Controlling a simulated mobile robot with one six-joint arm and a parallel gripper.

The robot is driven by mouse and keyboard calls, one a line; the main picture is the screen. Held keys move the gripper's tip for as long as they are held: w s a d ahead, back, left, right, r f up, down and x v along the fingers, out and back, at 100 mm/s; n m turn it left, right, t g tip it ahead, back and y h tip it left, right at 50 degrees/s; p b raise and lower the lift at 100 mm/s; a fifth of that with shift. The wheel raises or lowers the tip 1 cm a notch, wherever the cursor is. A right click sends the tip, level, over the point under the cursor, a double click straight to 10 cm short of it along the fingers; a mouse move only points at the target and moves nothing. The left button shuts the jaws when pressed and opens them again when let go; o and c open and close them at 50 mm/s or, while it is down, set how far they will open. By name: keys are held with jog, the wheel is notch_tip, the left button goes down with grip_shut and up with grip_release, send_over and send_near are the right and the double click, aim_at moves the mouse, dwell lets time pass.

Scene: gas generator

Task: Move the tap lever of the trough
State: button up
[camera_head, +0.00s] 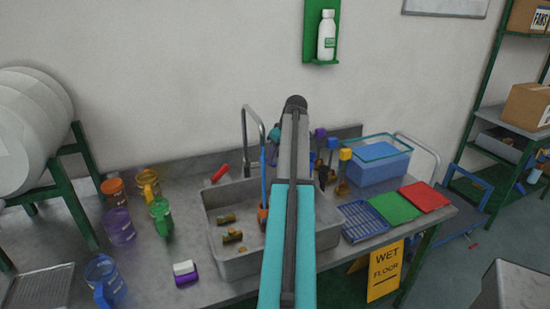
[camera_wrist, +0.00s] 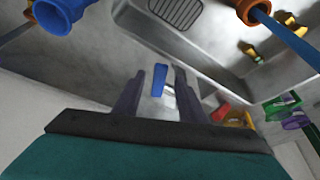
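The grey trough (camera_head: 208,235) is set in the bench, with a tall curved metal tap (camera_head: 245,125) at its back. In the wrist view, a small blue lever (camera_wrist: 159,80) stands on a pale metal part, and I take it for the tap lever. My gripper (camera_wrist: 158,82) is open, with one dark finger on each side of the lever and visible gaps between. The trough's basin (camera_wrist: 130,20) and drain grate lie beyond it. In the head view my own arm hides the gripper and the lever.
Brass fittings (camera_head: 232,236) lie in the trough. A red piece (camera_head: 219,172) lies beside it; coloured jugs stand left. Blue-handled tools with a blue (camera_wrist: 60,14) and an orange end (camera_wrist: 252,10) are close to my gripper. A blue bin (camera_head: 378,165) and trays are right.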

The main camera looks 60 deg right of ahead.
jog(key=shift+x, duration=1.05)
grip_shut()
